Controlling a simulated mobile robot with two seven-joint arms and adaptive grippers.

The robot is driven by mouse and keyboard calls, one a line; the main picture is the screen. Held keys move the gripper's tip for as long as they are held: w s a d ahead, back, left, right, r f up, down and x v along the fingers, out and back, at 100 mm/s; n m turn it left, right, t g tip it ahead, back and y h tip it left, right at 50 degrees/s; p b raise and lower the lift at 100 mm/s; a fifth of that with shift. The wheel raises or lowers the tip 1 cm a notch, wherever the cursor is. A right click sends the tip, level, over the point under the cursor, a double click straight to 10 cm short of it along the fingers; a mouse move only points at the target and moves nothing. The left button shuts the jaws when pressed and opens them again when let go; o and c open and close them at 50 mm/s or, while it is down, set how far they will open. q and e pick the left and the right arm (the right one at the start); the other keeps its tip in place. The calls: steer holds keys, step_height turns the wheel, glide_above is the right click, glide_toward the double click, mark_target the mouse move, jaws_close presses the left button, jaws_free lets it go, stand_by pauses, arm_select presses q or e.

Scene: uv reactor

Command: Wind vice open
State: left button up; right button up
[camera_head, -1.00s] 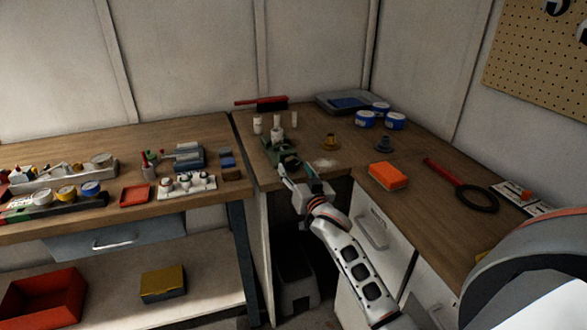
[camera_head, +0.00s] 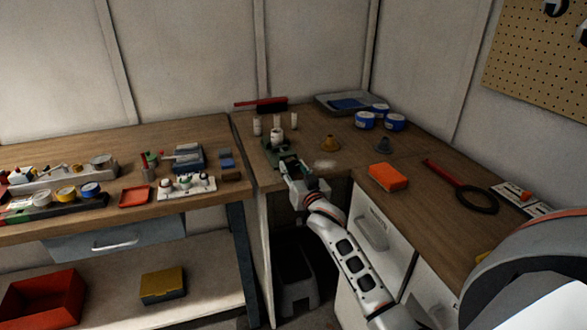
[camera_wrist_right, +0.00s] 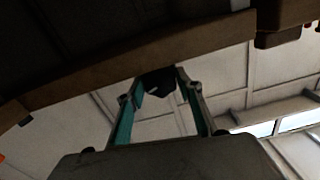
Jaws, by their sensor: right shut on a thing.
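The small green vice (camera_head: 283,158) sits at the front edge of the corner bench in the head view. My right gripper (camera_head: 293,166) is at the front of the vice, and its wrist hides part of it. In the right wrist view, the teal-padded fingers (camera_wrist_right: 157,88) reach up under the bench edge. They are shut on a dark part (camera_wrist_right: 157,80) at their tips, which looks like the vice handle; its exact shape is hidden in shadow. My left gripper is not in view.
A white cylinder (camera_head: 277,135) stands close behind or in the vice. The bench edge (camera_wrist_right: 140,55) passes close above the fingers.

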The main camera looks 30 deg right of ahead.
steer(key=n+p, duration=0.1)
steer(key=n, duration=0.1)
steer(key=shift+r+n+p, duration=0.1)
steer(key=shift+n+p, duration=0.25)
steer(key=shift+n, duration=0.05)
steer(key=shift+n+p, duration=0.45)
steer(key=shift+n, duration=0.95)
steer(key=o, duration=1.1)
step_height(320, 180, up, 10)
